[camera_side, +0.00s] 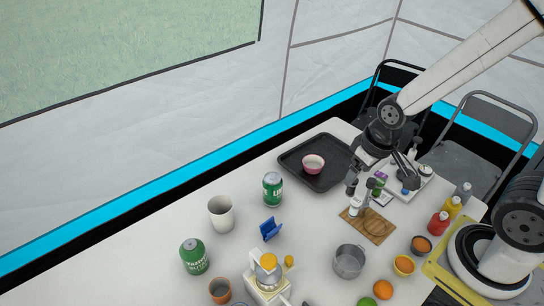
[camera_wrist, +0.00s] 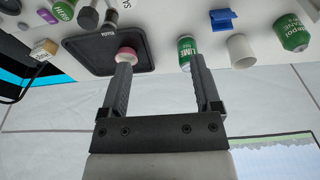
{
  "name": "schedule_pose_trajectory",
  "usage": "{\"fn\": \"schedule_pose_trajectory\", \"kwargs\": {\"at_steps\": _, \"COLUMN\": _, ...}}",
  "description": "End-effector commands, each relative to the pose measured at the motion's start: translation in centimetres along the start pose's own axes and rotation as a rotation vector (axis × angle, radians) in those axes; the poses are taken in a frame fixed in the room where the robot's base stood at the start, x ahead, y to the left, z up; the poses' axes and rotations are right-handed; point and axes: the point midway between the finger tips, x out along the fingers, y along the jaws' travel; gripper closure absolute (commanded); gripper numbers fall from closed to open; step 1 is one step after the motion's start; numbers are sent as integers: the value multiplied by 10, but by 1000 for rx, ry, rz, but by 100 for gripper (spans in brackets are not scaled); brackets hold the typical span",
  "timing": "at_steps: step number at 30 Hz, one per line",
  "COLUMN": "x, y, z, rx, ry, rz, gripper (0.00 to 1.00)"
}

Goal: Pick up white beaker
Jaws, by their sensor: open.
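The white beaker (camera_side: 221,214) stands upright on the white table, left of the middle in the side view. It also shows in the wrist view (camera_wrist: 241,51) at the upper right, beyond the right finger. My gripper (camera_side: 380,184) is above the right part of the table, well away from the beaker. In the wrist view my gripper (camera_wrist: 161,62) has its two fingers wide apart with nothing held between them.
A green can (camera_side: 272,189) and a blue holder (camera_side: 270,228) stand right of the beaker, and a larger green can (camera_side: 195,257) stands below it. A black tray (camera_side: 300,147) holds a pink bowl (camera_side: 313,163). A metal pot (camera_side: 349,262) stands nearer the front.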

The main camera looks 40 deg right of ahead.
Motion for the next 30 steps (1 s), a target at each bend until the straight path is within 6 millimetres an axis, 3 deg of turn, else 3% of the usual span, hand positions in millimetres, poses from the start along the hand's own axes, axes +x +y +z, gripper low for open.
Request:
{"fn": "schedule_pose_trajectory", "kwargs": {"at_steps": 16, "x": 7, "y": -6, "z": 0, "rx": 78, "ry": -44, "rz": -28, "gripper": 0}}
{"fn": "schedule_pose_trajectory", "kwargs": {"at_steps": 30, "x": 47, "y": -57, "z": -5, "rx": 573, "ry": -319, "rz": -216, "gripper": 0}}
